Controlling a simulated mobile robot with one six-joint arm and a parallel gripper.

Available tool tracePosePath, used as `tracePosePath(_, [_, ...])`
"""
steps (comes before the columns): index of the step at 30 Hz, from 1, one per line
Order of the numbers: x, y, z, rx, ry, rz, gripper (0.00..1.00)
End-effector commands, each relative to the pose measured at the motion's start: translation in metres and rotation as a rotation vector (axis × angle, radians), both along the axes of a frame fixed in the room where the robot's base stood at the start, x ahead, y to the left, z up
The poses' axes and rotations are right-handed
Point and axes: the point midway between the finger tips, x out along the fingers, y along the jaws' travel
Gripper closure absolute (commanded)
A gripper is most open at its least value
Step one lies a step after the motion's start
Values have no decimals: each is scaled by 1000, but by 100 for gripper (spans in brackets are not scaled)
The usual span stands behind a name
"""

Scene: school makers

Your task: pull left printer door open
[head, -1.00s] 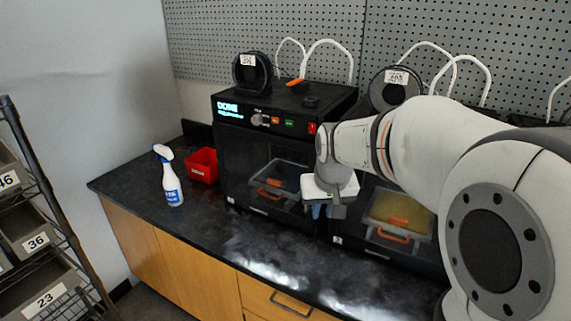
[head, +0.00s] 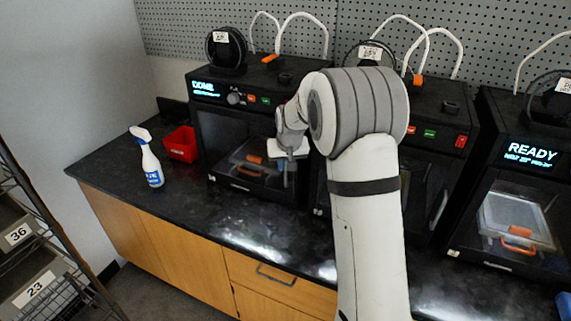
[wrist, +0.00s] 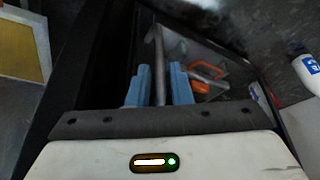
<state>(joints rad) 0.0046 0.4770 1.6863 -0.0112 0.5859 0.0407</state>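The left printer (head: 213,125) is a black box with a lit display reading DONE. Its dark see-through front door (head: 216,150) shows a clear box with orange handles behind it. My gripper (head: 287,172) is at the door's right side. In the wrist view, its two blue fingertips (wrist: 159,88) stand close on either side of the grey upright door handle (wrist: 158,45) and appear shut on it. The handle is mostly hidden by my gripper in the head view. I cannot tell whether the door is slightly ajar.
A spray bottle (head: 149,160) and a red bin (head: 181,144) stand left of the printer on the black counter (head: 235,222). Another printer (head: 448,150) stands right, partly behind my arm, and a third (head: 520,190) reads READY. A rack (head: 40,270) is at lower left.

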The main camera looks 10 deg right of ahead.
Motion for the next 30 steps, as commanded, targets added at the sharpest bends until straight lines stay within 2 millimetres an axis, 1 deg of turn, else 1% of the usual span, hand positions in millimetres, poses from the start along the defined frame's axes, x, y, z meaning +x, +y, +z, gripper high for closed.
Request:
tracePosePath(5, [4,0,-10,0,0,0,81])
tracePosePath(12, [4,-1,-11,0,-1,-1,81])
tracePosePath(19, [4,-1,-10,-1,-1,-1,100])
tracePosePath(30, [4,-1,-10,-1,-1,-1,100])
